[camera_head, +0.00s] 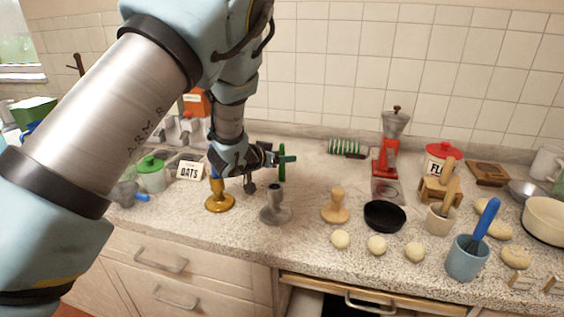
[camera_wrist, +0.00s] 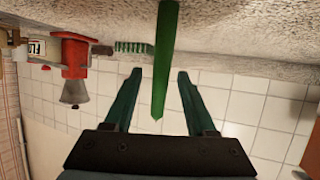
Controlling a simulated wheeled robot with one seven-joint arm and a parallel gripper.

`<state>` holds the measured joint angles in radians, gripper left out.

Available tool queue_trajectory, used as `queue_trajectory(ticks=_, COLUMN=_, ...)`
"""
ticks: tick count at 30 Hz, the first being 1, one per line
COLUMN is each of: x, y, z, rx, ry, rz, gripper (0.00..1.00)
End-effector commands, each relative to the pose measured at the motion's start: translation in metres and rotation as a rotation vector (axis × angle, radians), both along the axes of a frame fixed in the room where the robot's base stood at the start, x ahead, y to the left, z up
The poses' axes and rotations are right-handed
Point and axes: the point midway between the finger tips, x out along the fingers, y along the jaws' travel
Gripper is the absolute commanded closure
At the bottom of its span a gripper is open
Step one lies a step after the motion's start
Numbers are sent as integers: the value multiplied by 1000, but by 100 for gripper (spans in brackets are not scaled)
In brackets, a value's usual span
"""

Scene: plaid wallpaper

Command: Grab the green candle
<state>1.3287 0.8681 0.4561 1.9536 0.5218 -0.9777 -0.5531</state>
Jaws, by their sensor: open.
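The green candle (camera_head: 282,168) is a slim upright stick above the counter, partly hidden by my gripper in the head view. My gripper (camera_head: 287,160) is open at the candle's height. In the wrist view, which is upside down, the candle (camera_wrist: 166,50) lies in the gap between the two teal fingers of my gripper (camera_wrist: 159,73), with space on both sides. No finger visibly closes on it. A grey metal candle holder (camera_head: 275,208) stands just below and in front; I cannot tell whether the candle sits in it.
A gold holder (camera_head: 220,201) with a blue candle stands to the left, beside an OATS sign (camera_head: 189,170). A red grinder (camera_head: 389,160), wooden stamp (camera_head: 336,207), black dish (camera_head: 385,216) and several dough balls are to the right. A green-striped roll (camera_head: 344,147) lies by the tiled wall.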

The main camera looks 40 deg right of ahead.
Motion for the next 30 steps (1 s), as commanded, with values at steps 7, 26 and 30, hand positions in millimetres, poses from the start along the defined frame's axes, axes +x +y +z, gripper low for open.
queue_trajectory(ticks=7, x=0, y=-1, z=-1, rx=0, ry=0, rz=1, gripper=45)
queue_trajectory(ticks=26, x=0, y=0, z=-1, rx=0, ry=1, rz=1, gripper=100)
queue_trajectory(ticks=30, x=0, y=0, z=-1, rx=0, ry=1, rz=1, gripper=100)
